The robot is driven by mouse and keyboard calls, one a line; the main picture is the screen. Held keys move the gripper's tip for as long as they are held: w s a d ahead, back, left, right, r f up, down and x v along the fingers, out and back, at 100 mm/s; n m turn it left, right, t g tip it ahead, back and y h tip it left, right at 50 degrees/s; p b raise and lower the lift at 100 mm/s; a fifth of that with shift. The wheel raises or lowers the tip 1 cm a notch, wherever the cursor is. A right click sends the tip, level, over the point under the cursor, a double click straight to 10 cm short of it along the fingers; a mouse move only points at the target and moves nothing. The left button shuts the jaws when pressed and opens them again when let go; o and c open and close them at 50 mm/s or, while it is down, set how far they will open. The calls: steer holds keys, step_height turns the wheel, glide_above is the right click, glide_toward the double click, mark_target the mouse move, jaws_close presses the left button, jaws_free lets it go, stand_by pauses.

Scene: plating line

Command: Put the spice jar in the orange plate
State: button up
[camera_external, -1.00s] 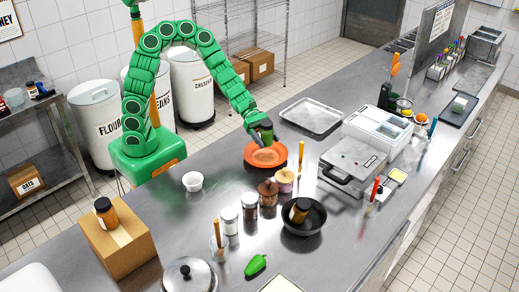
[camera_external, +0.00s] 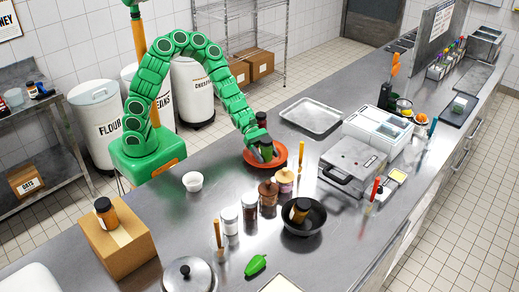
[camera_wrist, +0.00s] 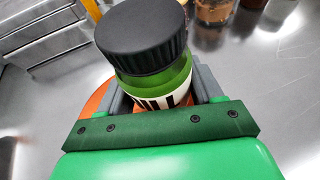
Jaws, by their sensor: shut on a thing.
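The spice jar (camera_wrist: 150,82) has a black ribbed lid, a green band and a pale label with partly hidden dark lettering. In the wrist view it stands between the fingers of my gripper (camera_wrist: 165,98), which is shut on it. In the external view my gripper (camera_external: 266,152) is low over the orange plate (camera_external: 282,161), within its rim. The plate lies on the steel counter, and its edge also shows beside the fingers in the wrist view. The jar's lower end is hidden, so I cannot tell whether it touches the plate.
A black pan (camera_external: 303,228) holds another jar. A white cup (camera_external: 193,181) stands left, a metal tray (camera_external: 312,116) behind right. The counter left of the plate is mostly clear.

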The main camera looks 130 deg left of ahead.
mark_target(266, 139)
steer(key=shift+f, duration=0.65)
steer(key=o, duration=1.2)
steer(key=shift+o, duration=0.2)
steer(key=shift+r, duration=0.1)
steer(key=shift+r, duration=0.7)
steer(key=v, duration=0.5)
steer(key=shift+s+a+f, duration=0.1)
steer(key=shift+f, duration=0.05)
steer(key=shift+r, duration=3.5)
